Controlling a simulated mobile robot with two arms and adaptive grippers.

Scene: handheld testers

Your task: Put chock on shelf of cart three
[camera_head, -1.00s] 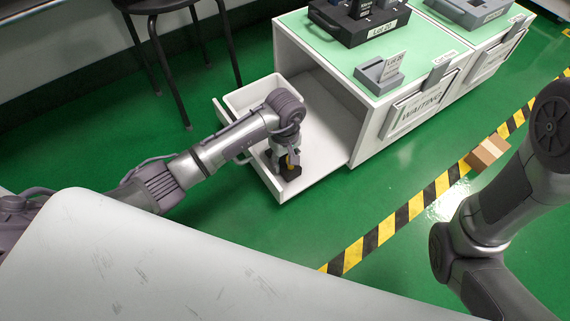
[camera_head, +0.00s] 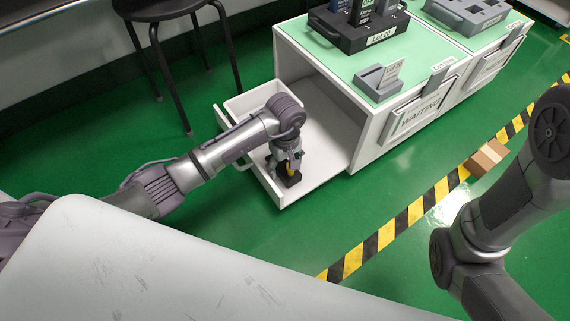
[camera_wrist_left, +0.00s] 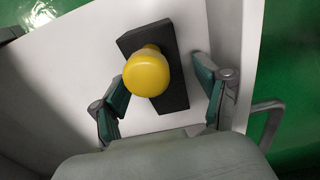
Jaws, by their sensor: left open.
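The chock, a black block (camera_wrist_left: 181,98) with a round yellow knob (camera_wrist_left: 146,72), stands on the white floor of a pulled-out drawer. It also shows in the head view (camera_head: 292,181), partly hidden under my left gripper (camera_head: 287,165). In the left wrist view my left gripper (camera_wrist_left: 165,84) is open. Its green-padded fingers are on either side of the chock, the left one close to the knob and the right one apart from the block. My right arm shows at the right, but its gripper is out of view.
The white cart (camera_head: 362,135) has a green top with grey holders and a "WAITING" sign (camera_head: 417,117). The drawer has low walls and a white bin (camera_head: 250,98) in it. A black stool (camera_head: 170,12) stands behind. A cardboard box (camera_head: 486,158) lies by the striped floor tape.

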